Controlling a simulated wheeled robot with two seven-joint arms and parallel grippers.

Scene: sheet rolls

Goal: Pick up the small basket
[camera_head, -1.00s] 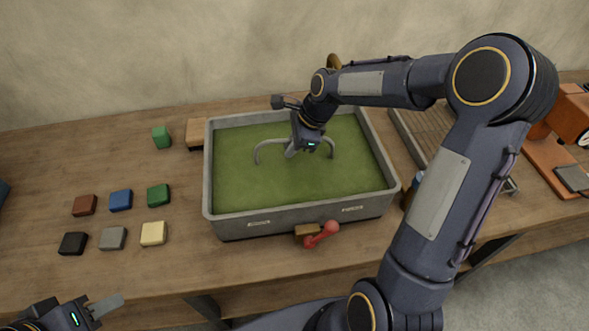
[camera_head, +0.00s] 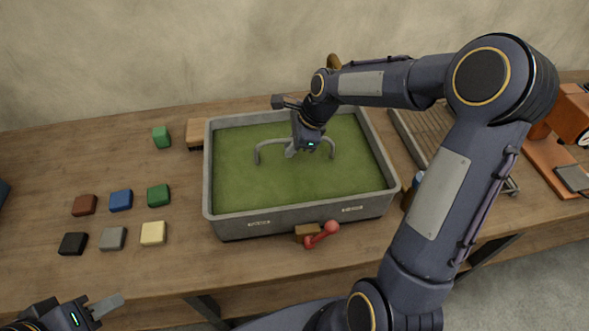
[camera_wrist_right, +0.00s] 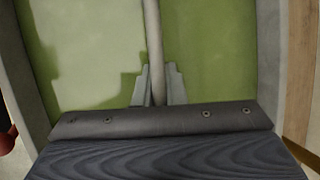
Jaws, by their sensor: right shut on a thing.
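A grey arched handle (camera_head: 270,144) stands up from the green surface inside a large grey tub (camera_head: 209,170). I take it for the small basket's handle; no basket body shows under it. My right gripper (camera_head: 293,151) reaches down into the tub and is shut on the middle of the handle bar. In the right wrist view the bar (camera_wrist_right: 153,40) runs between the fingers (camera_wrist_right: 158,88). My left gripper (camera_head: 108,306) is at the bottom left, away from the tub; only one finger shows clearly.
Several small coloured blocks (camera_head: 121,200) lie left of the tub. A red-handled tool (camera_head: 321,235) lies at the tub's front. A ribbed tray (camera_head: 425,130) and an orange machine (camera_head: 560,130) stand on the right. My right arm spans the right side.

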